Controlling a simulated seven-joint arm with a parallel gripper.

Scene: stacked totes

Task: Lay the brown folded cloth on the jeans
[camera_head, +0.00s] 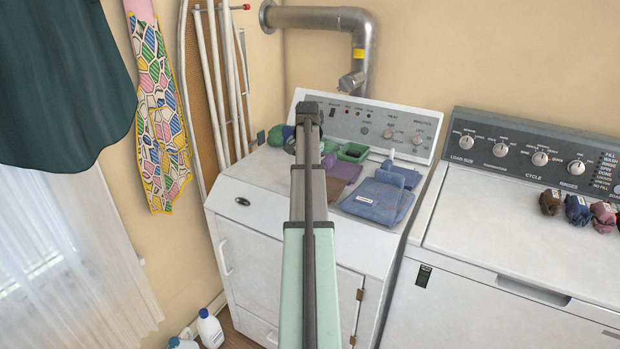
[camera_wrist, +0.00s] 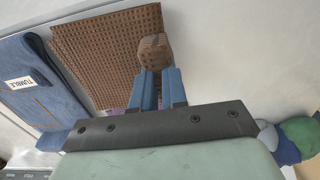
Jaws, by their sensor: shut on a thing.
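The brown folded cloth (camera_wrist: 95,62) has a waffle texture and spreads out beside my fingers in the wrist view. My gripper (camera_wrist: 157,75) is shut on a bunched brown end of it. The blue jeans (camera_wrist: 38,85), with a white "TUMBLE" label, lie just left of the cloth in the wrist view. In the head view the folded jeans (camera_head: 378,203) lie flat on the dryer top, right of my arm. A brownish cloth (camera_head: 349,170) shows partly beside my arm there; my fingers are hidden behind the arm.
A purple cloth (camera_head: 334,189) lies left of the jeans. Green and blue bundles (camera_wrist: 298,138) sit at right in the wrist view. The dryer's front top (camera_head: 262,190) is clear.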

